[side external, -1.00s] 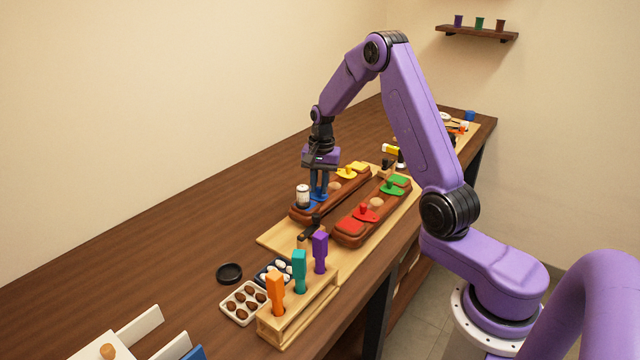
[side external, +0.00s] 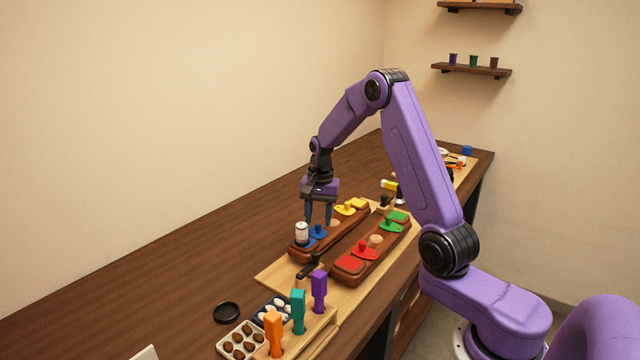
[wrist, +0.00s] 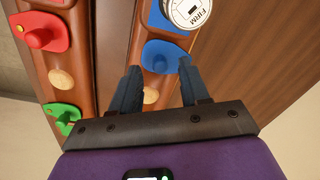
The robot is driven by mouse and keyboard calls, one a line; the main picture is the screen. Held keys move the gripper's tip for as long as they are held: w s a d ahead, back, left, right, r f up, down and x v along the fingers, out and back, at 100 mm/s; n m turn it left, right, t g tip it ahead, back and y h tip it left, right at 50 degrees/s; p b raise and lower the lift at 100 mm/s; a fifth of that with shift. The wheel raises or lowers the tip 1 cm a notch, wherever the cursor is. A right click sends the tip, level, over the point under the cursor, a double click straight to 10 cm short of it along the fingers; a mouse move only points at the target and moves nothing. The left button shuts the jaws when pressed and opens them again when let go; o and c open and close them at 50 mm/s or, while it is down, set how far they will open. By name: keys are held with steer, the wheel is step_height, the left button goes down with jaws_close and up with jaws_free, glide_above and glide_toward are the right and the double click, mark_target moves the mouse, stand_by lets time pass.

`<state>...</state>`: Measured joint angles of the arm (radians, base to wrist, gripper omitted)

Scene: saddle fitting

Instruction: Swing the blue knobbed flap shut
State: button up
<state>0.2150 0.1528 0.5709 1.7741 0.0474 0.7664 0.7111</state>
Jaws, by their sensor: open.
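The blue knobbed flap (side external: 318,231) lies on the far-left wooden body, next to a blue pad (wrist: 158,16). In the wrist view the flap (wrist: 160,57) sits apart from the pad with a narrow strip of wood between. A white jar marked FIRM (side external: 301,233) stands at that pad and partly covers it. My gripper (side external: 318,222) is open and empty, pointing down just above the flap. In the wrist view its fingertips (wrist: 158,66) lie on either side of the flap's knob end. Whether they touch the flap, I cannot tell.
The same body carries a yellow flap (side external: 345,209). A parallel wooden body holds a red flap (side external: 362,251) and a green flap (side external: 389,223). A rack with orange, teal and purple handles (side external: 298,312) stands in front. Bare table lies to the left.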

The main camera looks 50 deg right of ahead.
step_height(320, 180, up, 16)
steer(key=shift+s+d+f, duration=0.15)
steer(key=shift+s, duration=0.15)
stand_by(0.4)
steer(key=s+a+f+n, duration=0.1)
steer(key=s+a+n, duration=0.45)
steer(key=a, duration=0.45)
steer(key=s+a+f+n, duration=0.1)
steer(key=s+a+n, duration=0.5)
steer(key=a, duration=0.4)
steer(key=s+a+f+n, duration=0.1)
steer(key=s+f+n, duration=0.1)
steer(key=s+n, duration=0.5)
steer(key=s+a+f+n, duration=0.1)
steer(key=s+f+n, duration=0.2)
steer(key=s+n, duration=0.4)
steer(key=s, duration=0.8)
